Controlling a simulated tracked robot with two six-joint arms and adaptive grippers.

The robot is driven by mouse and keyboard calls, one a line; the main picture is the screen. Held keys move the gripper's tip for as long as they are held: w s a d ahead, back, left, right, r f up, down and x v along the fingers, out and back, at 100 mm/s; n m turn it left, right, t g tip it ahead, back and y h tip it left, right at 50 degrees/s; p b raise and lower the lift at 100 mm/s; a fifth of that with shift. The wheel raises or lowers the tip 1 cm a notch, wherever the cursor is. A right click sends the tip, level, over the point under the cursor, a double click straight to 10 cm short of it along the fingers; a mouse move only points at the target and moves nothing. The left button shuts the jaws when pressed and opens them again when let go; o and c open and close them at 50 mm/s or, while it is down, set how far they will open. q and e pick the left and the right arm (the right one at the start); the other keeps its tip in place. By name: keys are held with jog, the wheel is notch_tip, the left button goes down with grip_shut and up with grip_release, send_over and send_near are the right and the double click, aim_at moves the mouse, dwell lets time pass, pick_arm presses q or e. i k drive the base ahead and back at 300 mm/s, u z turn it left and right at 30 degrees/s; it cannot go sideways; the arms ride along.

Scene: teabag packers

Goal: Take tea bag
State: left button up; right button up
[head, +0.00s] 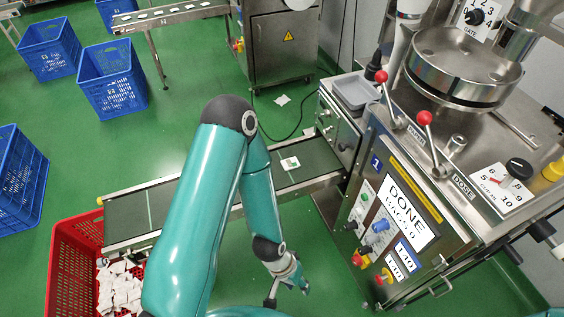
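A single white tea bag (290,163) with a small green mark lies flat on the dark belt of the near conveyor (316,165), close to the packing machine. My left gripper (287,294) hangs low on the near side of the conveyor, below and apart from that tea bag in the picture. Its fingers look spread, with nothing visible between them. My teal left arm crosses in front of the belt and hides its middle part. My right gripper is not in view. More tea bags (120,288) lie heaped in the red crate (75,245) at the lower left.
The packing machine (395,205) stands at the right, with red-knobbed levers and a panel reading "DONE". A white piece (283,100) lies on the green floor. Blue crates (112,80) stand at the left. Another conveyor (170,14) and a steel cabinet (280,45) are behind.

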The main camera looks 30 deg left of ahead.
aim_at(291, 163)
jog(key=z, duration=0.35)
jog(key=i, duration=0.2)
jog(key=u, duration=2.85)
jog(key=i, duration=0.2)
jog(key=u, duration=1)
jog(key=k, duration=1.3)
jog(key=z, duration=1.15)
jog(key=i, duration=1.65)
jog(key=u, duration=0.1)
